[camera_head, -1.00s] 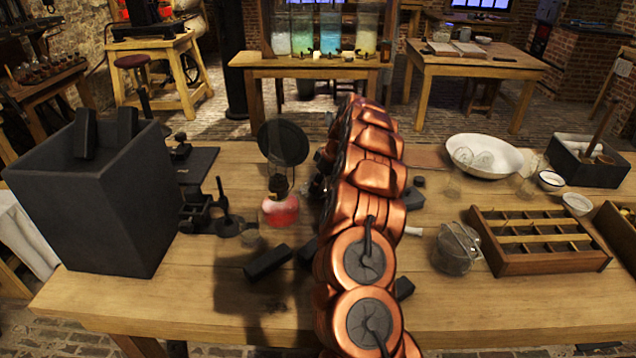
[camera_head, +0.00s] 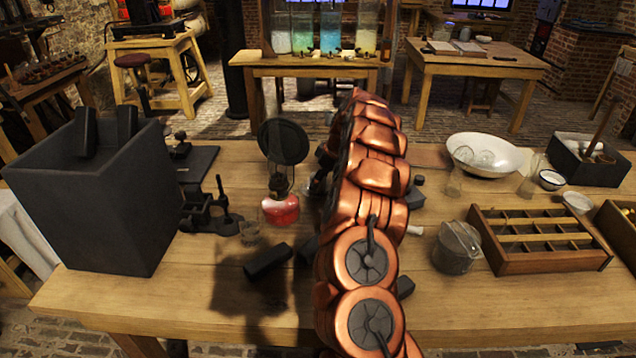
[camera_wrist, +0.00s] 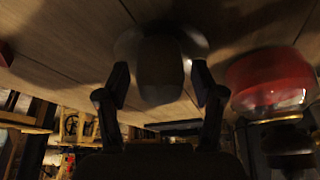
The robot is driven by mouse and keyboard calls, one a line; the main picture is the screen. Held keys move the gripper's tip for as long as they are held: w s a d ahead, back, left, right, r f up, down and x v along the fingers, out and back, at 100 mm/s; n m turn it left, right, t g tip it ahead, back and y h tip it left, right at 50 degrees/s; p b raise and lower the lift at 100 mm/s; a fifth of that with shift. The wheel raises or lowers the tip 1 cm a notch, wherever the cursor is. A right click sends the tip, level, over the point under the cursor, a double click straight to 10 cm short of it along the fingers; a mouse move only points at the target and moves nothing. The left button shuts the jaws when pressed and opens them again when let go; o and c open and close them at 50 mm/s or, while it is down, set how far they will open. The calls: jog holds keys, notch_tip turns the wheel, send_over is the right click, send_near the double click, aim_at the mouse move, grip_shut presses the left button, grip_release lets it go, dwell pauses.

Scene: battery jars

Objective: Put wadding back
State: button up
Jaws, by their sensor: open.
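In the wrist view my gripper (camera_wrist: 158,95) is open, with a dark finger on each side of a dim, pale rounded object (camera_wrist: 160,72). I cannot tell whether this object is the wadding or whether the fingers touch it. In the head view my copper-coloured arm hides most of the gripper and the table behind it. A small white piece (camera_head: 415,230) lies on the table just right of the arm; I cannot tell what it is. No wadding can be made out with certainty.
A red lamp (camera_head: 281,210) stands left of my arm and shows close by in the wrist view (camera_wrist: 270,82). A black block (camera_head: 268,260) lies in front. A dark bin (camera_head: 95,205), a lidded pot (camera_head: 456,250) and a divided wooden tray (camera_head: 535,262) stand around.

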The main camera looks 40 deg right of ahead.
jog(key=b+v, duration=0.1)
jog(key=v, duration=0.9)
jog(key=shift+r+b, duration=0.3)
jog(key=shift+r, duration=0.1)
jog(key=shift+r, duration=0.1)
